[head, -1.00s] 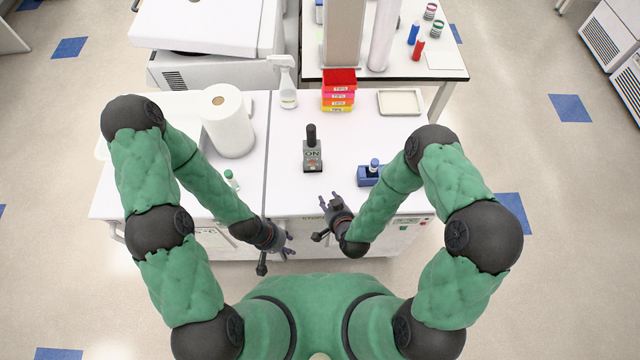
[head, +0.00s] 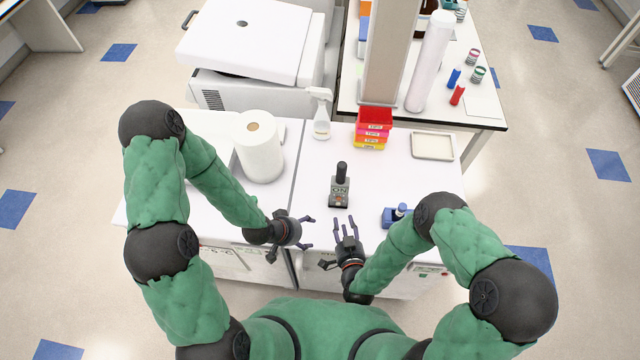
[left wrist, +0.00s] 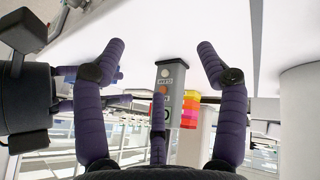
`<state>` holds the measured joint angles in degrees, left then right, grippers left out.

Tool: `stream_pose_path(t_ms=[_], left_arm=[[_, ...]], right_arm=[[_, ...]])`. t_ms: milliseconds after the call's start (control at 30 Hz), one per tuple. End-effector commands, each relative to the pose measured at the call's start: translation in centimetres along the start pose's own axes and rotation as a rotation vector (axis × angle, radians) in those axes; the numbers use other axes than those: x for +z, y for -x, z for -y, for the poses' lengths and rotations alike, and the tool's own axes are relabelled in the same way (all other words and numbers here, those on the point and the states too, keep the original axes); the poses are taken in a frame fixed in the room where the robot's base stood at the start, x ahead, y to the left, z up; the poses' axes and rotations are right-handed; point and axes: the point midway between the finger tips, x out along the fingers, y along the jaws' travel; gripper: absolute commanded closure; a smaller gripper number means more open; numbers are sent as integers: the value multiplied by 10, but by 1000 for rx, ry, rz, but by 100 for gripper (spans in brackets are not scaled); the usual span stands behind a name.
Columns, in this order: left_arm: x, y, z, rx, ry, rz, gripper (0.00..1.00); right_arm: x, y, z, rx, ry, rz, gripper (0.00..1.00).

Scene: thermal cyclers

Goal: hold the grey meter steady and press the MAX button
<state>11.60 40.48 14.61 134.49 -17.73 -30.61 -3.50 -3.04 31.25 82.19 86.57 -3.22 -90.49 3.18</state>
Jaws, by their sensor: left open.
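The grey meter (head: 340,192) stands on the white bench, with a dark knob-like top and a label on its face. In the left wrist view the grey meter (left wrist: 172,72) shows between my fingers but farther off, with a grey button, an orange button and a small label. I cannot read which button is MAX. My left gripper (head: 307,233) is open and empty, left of and nearer me than the meter. Its fingers (left wrist: 160,50) frame the left wrist view. My right gripper (head: 345,226) has its fingers apart and empty, just in front of the meter, not touching it.
A paper roll (head: 259,150) and spray bottle (head: 321,115) stand behind on the left. Stacked coloured bins (head: 373,128) and a pale tray (head: 433,147) are at the back. A blue holder (head: 391,217) sits right, near my right forearm. The bench around the meter is clear.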

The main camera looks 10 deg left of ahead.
Motion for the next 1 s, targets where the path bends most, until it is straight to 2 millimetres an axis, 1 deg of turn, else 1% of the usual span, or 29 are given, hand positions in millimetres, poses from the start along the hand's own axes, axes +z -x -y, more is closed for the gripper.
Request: stream_pose_path(t_ms=[33,200,300,400,500,600,733,867,1000], left_arm=[[-17,5,-2,13,-55,-54,27],[-68,22,-17,63,-248,-231,27],[-94,36,-29,92,-360,-333,27],[-114,50,-42,120,-466,-424,27],[-129,63,-54,143,-554,-498,27],[-138,73,-63,161,-620,-551,27],[-143,80,-70,175,-668,-590,27],[-147,78,-74,181,-684,-601,27],[-153,65,-80,183,-685,-600,27]], right_arm=[[0,0,0,0,0,1,61],[0,0,0,0,0,1,61],[0,0,0,0,0,1,61],[0,0,0,0,0,1,61],[0,0,0,0,0,1,61],[0,0,0,0,0,1,61],[0,0,0,0,0,1,61],[0,0,0,0,0,1,61],[0,0,0,0,0,1,61]])
